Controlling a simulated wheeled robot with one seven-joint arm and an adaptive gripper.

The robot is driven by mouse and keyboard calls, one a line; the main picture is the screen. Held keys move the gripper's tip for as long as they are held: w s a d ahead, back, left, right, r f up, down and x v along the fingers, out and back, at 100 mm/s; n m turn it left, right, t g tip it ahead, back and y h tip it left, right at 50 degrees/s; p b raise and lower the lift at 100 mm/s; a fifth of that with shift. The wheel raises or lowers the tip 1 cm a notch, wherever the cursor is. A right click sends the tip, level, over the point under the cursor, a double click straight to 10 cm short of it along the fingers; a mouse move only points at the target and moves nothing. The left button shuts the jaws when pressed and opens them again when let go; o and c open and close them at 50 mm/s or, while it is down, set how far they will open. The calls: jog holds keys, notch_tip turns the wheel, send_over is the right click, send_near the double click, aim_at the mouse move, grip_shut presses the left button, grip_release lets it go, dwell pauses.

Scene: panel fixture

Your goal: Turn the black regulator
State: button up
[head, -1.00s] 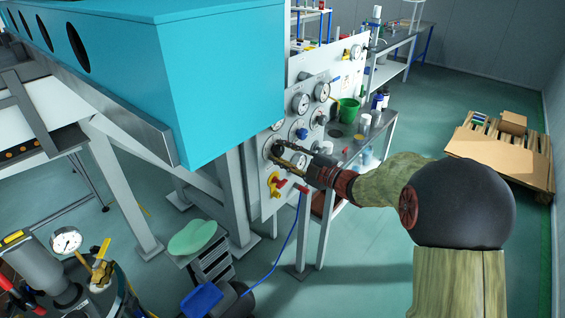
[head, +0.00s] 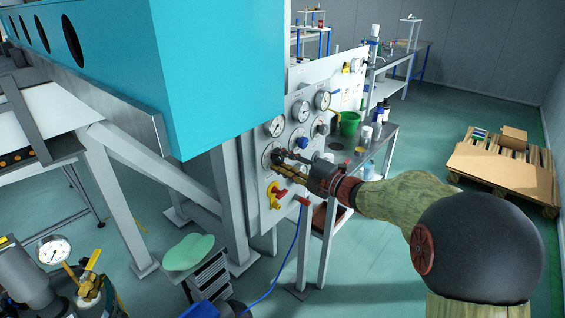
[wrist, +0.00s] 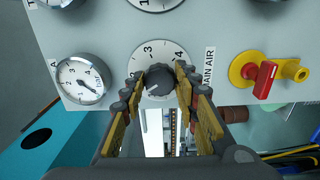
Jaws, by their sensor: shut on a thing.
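The black regulator (wrist: 158,82) is a dark round knob with a pale pointer mark, on a white numbered dial plate (wrist: 178,53) labelled "MAIN AIR". In the head view the regulator (head: 278,156) is small on the panel's lower part and partly covered by my fingers. My gripper (wrist: 160,77) has its two yellow-padded fingers on either side of the knob and is shut on it. In the head view my gripper (head: 291,168) reaches the panel from the right.
A red-handled yellow valve (wrist: 266,76) is right of the dial in the wrist view; in the head view it (head: 276,195) sits below my gripper. A gauge (wrist: 80,80) is to the left. A large turquoise housing (head: 215,70) overhangs the panel's left side.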

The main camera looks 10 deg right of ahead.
jog(key=shift+f, duration=0.1)
jog(key=o, duration=1.2)
jog(key=shift+c, duration=0.2)
jog(key=v, duration=1.2)
